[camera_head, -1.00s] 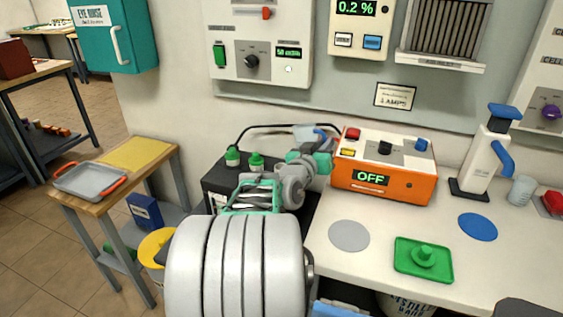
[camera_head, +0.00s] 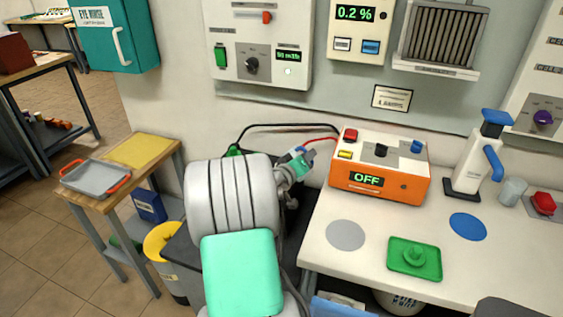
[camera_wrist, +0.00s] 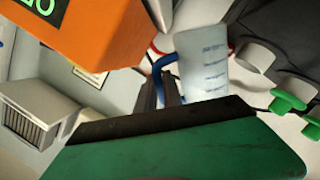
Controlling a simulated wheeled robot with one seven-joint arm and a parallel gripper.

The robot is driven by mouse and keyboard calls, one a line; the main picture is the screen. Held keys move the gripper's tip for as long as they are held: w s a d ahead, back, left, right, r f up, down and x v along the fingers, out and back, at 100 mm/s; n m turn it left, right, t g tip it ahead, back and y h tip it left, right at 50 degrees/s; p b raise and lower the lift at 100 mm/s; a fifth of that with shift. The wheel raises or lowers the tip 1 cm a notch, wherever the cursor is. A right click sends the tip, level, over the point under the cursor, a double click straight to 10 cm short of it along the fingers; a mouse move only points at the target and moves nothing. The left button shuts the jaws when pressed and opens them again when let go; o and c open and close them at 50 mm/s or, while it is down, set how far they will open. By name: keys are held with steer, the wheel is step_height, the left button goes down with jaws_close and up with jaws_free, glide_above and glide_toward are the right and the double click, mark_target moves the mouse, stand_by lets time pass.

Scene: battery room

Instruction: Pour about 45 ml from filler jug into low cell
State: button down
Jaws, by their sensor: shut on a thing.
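The filler jug (camera_wrist: 207,68) is a clear, marked cup with a blue handle (camera_wrist: 163,63) in the wrist view. My gripper (camera_wrist: 161,92) is shut on that handle. In the head view, my gripper (camera_head: 303,163) is left of the orange charger, and only a small blue and pale bit of the jug (camera_head: 296,152) shows. The dark battery (camera_wrist: 290,50) is beside the jug in the wrist view, with round grey cell necks (camera_wrist: 262,55) and green caps (camera_wrist: 288,101). I cannot tell which cell is low, the liquid level, or the jug's exact tilt.
The orange charger (camera_head: 372,182) reads OFF and stands close right of my gripper. A green tray (camera_head: 414,262), grey disc (camera_head: 345,235) and blue disc (camera_head: 468,226) lie on the white bench (camera_head: 330,265). A side table (camera_head: 102,193) with a grey tray is at the left.

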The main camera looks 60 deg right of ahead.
steer(key=shift+w+d+n+g+p, duration=0.15)
steer(key=shift+w+n+g+p, duration=0.45)
steer(key=shift+n+p, duration=1)
stand_by(0.4)
steer(key=shift+s+r+p, duration=0.15)
steer(key=shift+p, duration=0.3)
stand_by(0.4)
steer(key=shift+w+r+n+y+p, duration=0.35)
steer(key=shift+r+n+p, duration=0.1)
steer(key=shift+p, duration=0.6)
stand_by(1.0)
steer(key=shift+f, duration=0.1)
